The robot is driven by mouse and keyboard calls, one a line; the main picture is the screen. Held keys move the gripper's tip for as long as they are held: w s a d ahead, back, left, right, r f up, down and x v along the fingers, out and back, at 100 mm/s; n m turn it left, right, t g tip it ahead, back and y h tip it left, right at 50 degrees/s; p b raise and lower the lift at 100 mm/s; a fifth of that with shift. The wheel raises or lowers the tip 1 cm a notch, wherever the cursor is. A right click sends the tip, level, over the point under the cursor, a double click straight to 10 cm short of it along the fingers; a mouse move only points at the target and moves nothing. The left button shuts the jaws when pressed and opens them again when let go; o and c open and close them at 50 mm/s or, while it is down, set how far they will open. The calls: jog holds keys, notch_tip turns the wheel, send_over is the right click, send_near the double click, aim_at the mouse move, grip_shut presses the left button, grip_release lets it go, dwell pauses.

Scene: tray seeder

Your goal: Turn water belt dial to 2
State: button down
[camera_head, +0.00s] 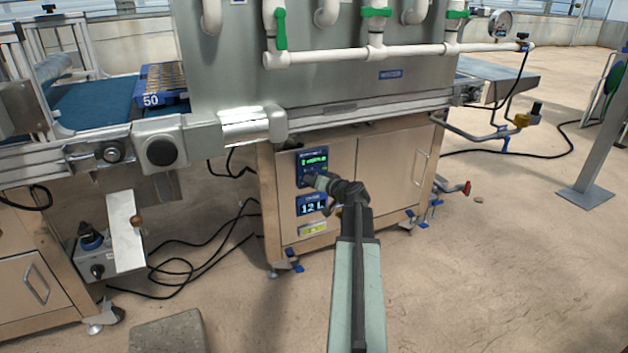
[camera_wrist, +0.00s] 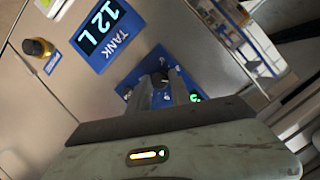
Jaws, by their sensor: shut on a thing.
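The water belt dial is a small dark knob (camera_wrist: 160,77) on a blue panel (camera_head: 311,158) on the front of the steel cabinet. My gripper (camera_head: 318,181) reaches the lower part of this panel and hides the dial in the head view. In the wrist view my gripper (camera_wrist: 163,86) has its two fingers closed on either side of the knob. The dial's setting and pointer cannot be read.
A blue tank display (camera_wrist: 108,36) reading 12 L sits just below the dial panel. An orange-and-black knob (camera_wrist: 38,48) is beside it in the wrist view. White pipes with green valve handles (camera_head: 281,30) run above. A blue tray (camera_head: 160,84) sits on the belt at left.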

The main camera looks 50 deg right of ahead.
jog(key=n+h, duration=0.1)
jog(key=n, duration=0.1)
jog(key=n+g+h, duration=0.1)
jog(key=n, duration=0.1)
jog(key=shift+a+h, duration=0.15)
jog(key=shift+h, duration=0.15)
jog(key=shift+n, duration=0.4)
jog(key=c, duration=1.2)
grip_release()
jog(key=p+v, duration=0.2)
jog(key=v, duration=0.5)
jog(key=shift+s+a+r+p, duration=0.15)
jog(key=shift+s+a+p, duration=0.1)
jog(key=shift+p, duration=0.15)
